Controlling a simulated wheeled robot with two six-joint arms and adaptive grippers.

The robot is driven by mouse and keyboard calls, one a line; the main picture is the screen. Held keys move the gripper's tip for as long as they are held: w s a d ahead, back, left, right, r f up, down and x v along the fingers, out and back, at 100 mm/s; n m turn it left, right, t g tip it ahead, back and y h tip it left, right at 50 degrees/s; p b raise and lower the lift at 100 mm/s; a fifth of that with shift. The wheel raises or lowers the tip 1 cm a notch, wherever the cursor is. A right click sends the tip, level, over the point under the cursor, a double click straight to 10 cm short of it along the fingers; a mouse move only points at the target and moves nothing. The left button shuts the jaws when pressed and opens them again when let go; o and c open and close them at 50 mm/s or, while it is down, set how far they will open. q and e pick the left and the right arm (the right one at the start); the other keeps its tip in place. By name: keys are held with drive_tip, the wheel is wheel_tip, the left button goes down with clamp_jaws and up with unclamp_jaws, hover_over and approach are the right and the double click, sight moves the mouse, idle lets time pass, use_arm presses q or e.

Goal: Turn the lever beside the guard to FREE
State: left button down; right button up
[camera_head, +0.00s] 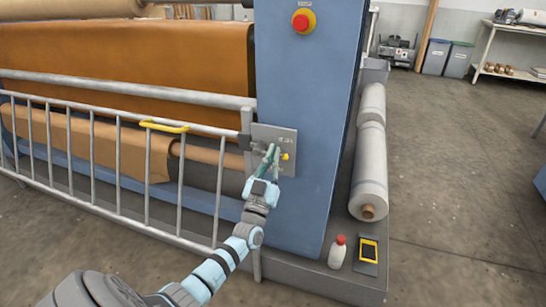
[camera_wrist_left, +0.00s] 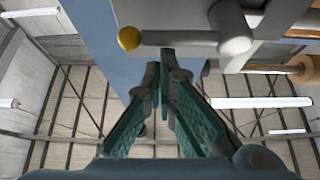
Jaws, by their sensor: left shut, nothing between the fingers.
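The lever shows in the left wrist view as a grey bar (camera_wrist_left: 185,38) with a yellow knob (camera_wrist_left: 129,38) at one end and a round grey hub at the other. In the head view its yellow knob (camera_head: 285,156) points to the right on a grey plate (camera_head: 289,134) fixed to the blue machine side. The plate's lettering is too small to read. My left gripper (camera_head: 271,154) is shut and empty in front of the plate, hiding most of the lever. Its fingertips (camera_wrist_left: 165,62) are close to the bar; I cannot tell whether they touch. My right gripper is out of view.
The guard (camera_head: 118,160), a barred grey fence with a yellow handle (camera_head: 164,127), stands left of the plate. A red emergency button (camera_head: 301,21) sits above. White rolls (camera_head: 370,160), a bottle (camera_head: 337,254) and a yellow device (camera_head: 369,251) are at the right. Floor beyond is open.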

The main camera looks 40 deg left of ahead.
use_arm(q)
drive_tip(key=shift+f+m, duration=0.15)
drive_tip(key=shift+m, duration=0.25)
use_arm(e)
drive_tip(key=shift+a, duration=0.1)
use_arm(q)
drive_tip(key=shift+f+m+h, duration=0.1)
drive_tip(key=shift+m+h, duration=0.4)
drive_tip(key=shift+h, duration=0.1)
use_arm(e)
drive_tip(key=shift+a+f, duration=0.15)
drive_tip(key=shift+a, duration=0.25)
